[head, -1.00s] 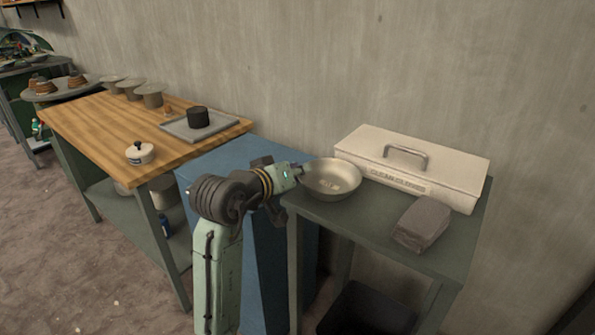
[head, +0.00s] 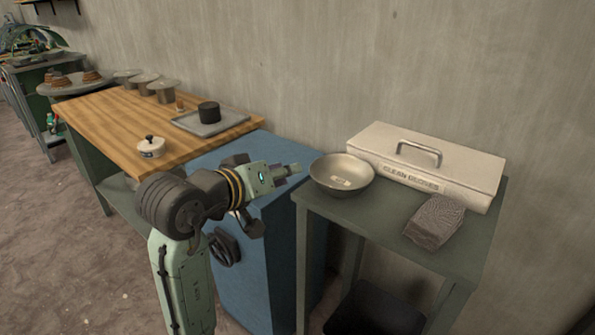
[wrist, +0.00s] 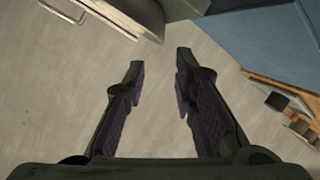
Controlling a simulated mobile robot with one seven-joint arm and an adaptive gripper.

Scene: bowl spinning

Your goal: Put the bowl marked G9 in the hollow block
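A shallow metal bowl (head: 342,174) with a small pale label inside stands upright on the grey-green table (head: 385,238). The label is too small to read, so I cannot confirm G9. My gripper (head: 295,169) points right, just left of the bowl's rim, with a small gap in the picture. In the wrist view my gripper (wrist: 158,75) has its fingers apart with nothing between them. A black round block (head: 209,112) sits on a grey tray on the wooden bench; I cannot tell whether it is the hollow block.
A white "CLEAN GLOVES" box (head: 425,165) stands behind the bowl, and a grey textured block (head: 435,221) lies to its right. A blue cabinet (head: 268,250) stands between the table and the wooden bench (head: 112,123). The bench holds a white lidded pot (head: 151,148).

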